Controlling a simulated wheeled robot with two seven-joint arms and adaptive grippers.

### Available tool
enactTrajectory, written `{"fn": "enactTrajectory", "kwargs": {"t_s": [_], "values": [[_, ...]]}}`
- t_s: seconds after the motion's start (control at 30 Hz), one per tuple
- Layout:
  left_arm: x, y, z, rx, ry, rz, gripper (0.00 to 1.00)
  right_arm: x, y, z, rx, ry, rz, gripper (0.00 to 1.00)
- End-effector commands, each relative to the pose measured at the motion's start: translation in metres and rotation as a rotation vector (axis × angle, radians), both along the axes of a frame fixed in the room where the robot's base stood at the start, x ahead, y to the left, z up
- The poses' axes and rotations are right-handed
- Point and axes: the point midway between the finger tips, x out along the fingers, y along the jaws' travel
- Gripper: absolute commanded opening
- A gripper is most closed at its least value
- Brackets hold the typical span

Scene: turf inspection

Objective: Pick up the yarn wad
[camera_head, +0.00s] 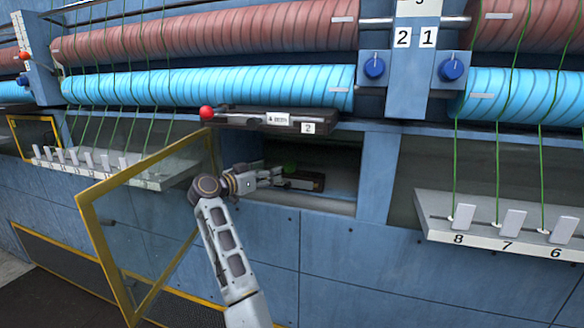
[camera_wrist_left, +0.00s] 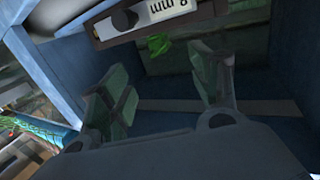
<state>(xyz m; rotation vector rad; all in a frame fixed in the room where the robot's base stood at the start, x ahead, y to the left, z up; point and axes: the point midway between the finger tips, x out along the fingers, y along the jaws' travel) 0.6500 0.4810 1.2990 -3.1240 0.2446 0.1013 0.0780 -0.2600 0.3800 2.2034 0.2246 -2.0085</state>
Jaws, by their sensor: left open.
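The yarn wad (camera_wrist_left: 158,45) is a small bright green clump in the left wrist view, beyond my fingertips and beside a dark block with an upside-down label. In the head view the green wad (camera_head: 290,168) shows dimly inside the dark open compartment. My left gripper (camera_head: 277,178) reaches into this compartment, close to the wad. In the left wrist view my left gripper (camera_wrist_left: 160,85) has its two fingers wide apart with nothing between them. I cannot tell whether a finger touches the wad. My right gripper is not in view.
The labelled block (camera_wrist_left: 160,15) lies close to the wad. A yellow-framed clear door (camera_head: 95,232) hangs open left of my arm. A dark bar with a red knob (camera_head: 207,113) juts out above the opening. Blue compartment walls (camera_head: 375,180) bound the space.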

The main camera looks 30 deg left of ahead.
Motion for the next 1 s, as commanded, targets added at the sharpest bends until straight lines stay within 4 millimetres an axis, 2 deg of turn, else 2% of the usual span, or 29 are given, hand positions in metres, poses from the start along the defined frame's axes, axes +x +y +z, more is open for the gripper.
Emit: {"fn": "enactTrajectory", "kwargs": {"t_s": [0.57, 1.0], "values": [[0.004, 0.001, 0.005, -0.004, -0.014, -0.001, 0.63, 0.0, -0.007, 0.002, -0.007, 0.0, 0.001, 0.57], [0.046, -0.007, 0.004, -0.006, -0.014, -0.003, 0.63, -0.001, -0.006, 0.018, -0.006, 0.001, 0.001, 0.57]]}}
